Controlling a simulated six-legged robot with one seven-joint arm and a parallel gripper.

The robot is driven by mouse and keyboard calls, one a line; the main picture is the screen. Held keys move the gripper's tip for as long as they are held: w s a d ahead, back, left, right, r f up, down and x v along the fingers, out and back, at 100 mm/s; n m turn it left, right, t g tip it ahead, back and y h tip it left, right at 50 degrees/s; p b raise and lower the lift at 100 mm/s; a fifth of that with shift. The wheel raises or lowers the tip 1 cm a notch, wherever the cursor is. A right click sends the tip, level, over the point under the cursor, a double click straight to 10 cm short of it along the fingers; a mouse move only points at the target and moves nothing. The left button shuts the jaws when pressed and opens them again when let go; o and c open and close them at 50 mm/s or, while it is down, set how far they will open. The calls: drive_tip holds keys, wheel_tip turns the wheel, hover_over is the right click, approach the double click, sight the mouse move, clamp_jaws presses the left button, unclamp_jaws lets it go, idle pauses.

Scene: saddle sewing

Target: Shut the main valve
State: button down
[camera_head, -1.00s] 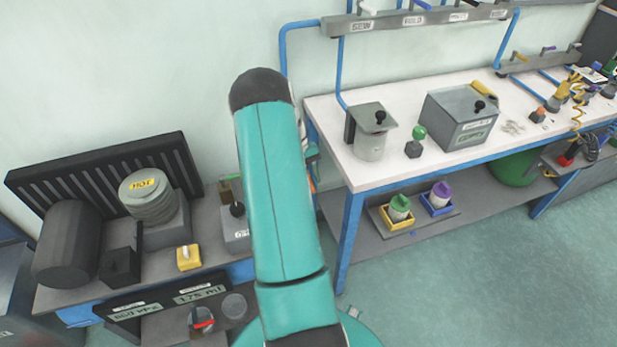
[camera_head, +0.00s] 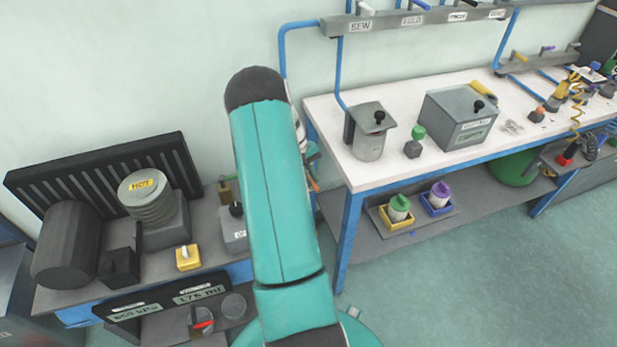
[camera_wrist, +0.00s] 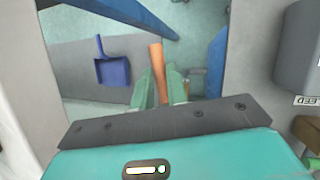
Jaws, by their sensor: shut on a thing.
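My gripper (camera_wrist: 162,80) is shut on an orange, rod-like handle (camera_wrist: 156,56) in the wrist view. The handle stands between its two pale green fingers and extends beyond their tips. In the head view my teal arm hides most of the gripper; the orange handle (camera_head: 314,185) shows as a small sliver right of the arm. I cannot tell what the handle belongs to. A small fitting with a red lever (camera_head: 204,324) sits low at the left, beneath the pressure and volume readouts; my gripper is apart from it. No label here marks a main valve.
A blue dustpan (camera_wrist: 113,69) lies beyond my gripper. The white-topped bench (camera_head: 330,122) with blue legs stands close right of my arm. A grey bench at left holds a heater marked HOT (camera_head: 145,184). Green floor (camera_head: 450,290) is open at lower right.

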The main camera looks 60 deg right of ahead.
drive_tip(key=shift+d+n+t+h, duration=0.55)
drive_tip(key=shift+d+n+h, duration=0.4)
drive_tip(key=shift+n, duration=1.7)
drive_tip(key=shift+d+n+t+h, duration=0.6)
drive_tip(key=shift+d+n+h, duration=0.3)
drive_tip(key=shift+n, duration=1.8)
drive_tip(key=shift+d+n+t+h, duration=0.55)
drive_tip(key=shift+d+n+h, duration=0.35)
drive_tip(key=shift+n, duration=1.75)
drive_tip(key=c, duration=1.4)
unclamp_jaws()
drive_tip(key=shift+r, duration=0.1)
drive_tip(key=v, duration=1.3)
drive_tip(key=shift+a+r, duration=0.2)
drive_tip(key=shift+r, duration=0.1)
